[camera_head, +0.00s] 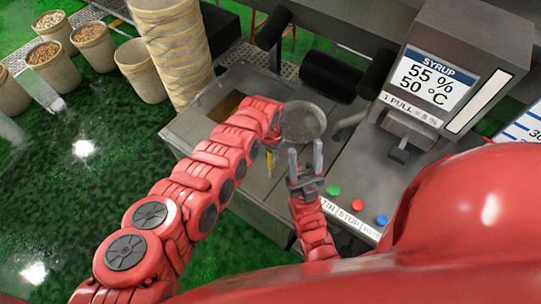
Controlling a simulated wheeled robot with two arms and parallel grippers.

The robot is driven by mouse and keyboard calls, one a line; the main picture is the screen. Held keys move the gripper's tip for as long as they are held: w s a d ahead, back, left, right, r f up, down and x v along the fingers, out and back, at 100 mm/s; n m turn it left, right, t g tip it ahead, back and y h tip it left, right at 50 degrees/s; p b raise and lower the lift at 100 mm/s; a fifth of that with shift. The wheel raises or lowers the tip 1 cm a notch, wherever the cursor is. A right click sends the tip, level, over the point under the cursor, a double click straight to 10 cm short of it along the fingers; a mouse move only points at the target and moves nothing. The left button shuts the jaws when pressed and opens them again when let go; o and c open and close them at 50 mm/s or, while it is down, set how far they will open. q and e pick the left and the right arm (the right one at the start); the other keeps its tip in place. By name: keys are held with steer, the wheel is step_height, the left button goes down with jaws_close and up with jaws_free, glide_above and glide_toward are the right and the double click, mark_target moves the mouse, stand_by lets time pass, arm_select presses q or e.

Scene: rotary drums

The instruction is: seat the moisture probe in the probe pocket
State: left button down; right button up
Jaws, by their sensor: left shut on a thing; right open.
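My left gripper (273,140) is at the end of the large red arm, over the grey metal bench. It is shut on a small thin thing (269,162) with a yellowish part, too small to identify surely as the moisture probe. My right gripper (305,160) is open and empty, its two grey fingers pointing up the picture, just below a round grey metal dish-like part (304,122). I cannot make out the probe pocket; the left arm hides part of the bench.
A syrup dispenser (437,80) with a display stands at the right. Green, red and blue buttons (357,205) are on the bench panel. Black cylinders (328,76) lie behind the dish-like part. A stack of tubs (175,50) and several filled tubs (50,62) stand at the left.

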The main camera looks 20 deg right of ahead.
arm_select(q)
steer(key=shift+f, duration=0.2)
steer(key=c, duration=0.6)
jaws_free()
steer(key=shift+r, duration=0.1)
steer(key=shift+r, duration=0.1)
steer(key=shift+w+r, duration=0.1)
steer(key=shift+r, duration=0.1)
step_height(320, 180, up, 5)
steer(key=shift+r+p, duration=0.1)
steer(key=shift+p, duration=0.4)
step_height(320, 180, up, 5)
steer(key=shift+r+b, duration=0.1)
steer(key=shift+b, duration=0.65)
steer(key=shift+r, duration=0.6)
